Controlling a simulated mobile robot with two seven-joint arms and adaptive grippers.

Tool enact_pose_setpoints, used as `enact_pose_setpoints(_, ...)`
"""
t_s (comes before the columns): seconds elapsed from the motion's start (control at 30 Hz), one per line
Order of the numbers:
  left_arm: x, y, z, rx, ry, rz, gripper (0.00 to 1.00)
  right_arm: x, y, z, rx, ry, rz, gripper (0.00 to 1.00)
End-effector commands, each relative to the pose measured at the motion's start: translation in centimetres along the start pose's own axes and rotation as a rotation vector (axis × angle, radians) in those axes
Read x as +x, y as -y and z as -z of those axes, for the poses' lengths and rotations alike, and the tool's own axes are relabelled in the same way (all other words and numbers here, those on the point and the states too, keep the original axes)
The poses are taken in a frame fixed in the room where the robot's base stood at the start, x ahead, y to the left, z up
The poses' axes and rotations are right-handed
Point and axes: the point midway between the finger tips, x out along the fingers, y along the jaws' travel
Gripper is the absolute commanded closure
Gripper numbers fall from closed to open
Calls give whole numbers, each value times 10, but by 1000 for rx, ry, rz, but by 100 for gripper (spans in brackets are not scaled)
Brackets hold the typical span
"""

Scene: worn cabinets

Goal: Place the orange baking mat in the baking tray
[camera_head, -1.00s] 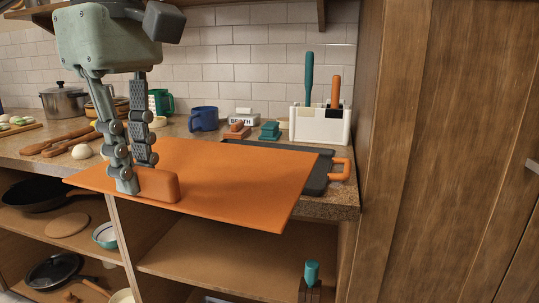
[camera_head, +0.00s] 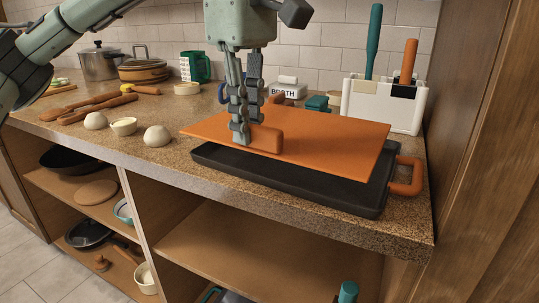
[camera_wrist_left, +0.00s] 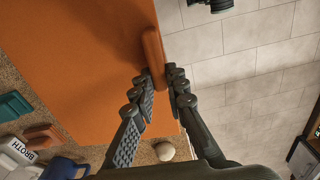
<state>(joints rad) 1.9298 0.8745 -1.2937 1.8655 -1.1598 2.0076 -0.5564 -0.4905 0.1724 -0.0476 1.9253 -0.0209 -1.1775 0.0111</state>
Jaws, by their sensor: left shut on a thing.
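The orange baking mat (camera_head: 325,143) is a flat sheet with a thick grip piece on its near left edge. My left gripper (camera_head: 241,137) is shut on that grip piece and holds the mat roughly level. The mat is above the dark baking tray (camera_head: 290,189) and covers most of it; the mat's left end sticks out past the tray. The tray's front wall and orange right handle (camera_head: 407,178) show. Whether the mat touches the tray is hard to tell. In the left wrist view the mat (camera_wrist_left: 75,50) fills the left side, with its grip between the fingers. My right gripper is out of view.
A white utensil holder (camera_head: 385,103) stands behind the tray, beside the wooden cabinet wall at the right. Dough balls (camera_head: 157,136), rolling pins (camera_head: 98,108) and pots (camera_head: 98,64) sit to the left. A BROTH box (camera_head: 285,88) and a teal block (camera_head: 317,103) are behind the mat.

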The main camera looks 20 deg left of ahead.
Motion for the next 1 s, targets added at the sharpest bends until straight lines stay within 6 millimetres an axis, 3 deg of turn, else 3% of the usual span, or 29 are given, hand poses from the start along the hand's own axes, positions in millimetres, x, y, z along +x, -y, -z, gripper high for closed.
enact_pose_setpoints(0.1, 13, -23, -2, -1, 0, 2, 100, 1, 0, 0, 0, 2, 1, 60)
enact_pose_setpoints(0.3, 24, -41, -3, 1, -1, -1, 100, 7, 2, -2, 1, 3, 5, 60)
enact_pose_setpoints(0.6, 61, -41, -2, -1, -1, -2, 100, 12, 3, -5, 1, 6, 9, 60)
enact_pose_setpoints(1.0, 67, -41, -2, -1, 0, -2, 100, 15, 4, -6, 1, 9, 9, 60)
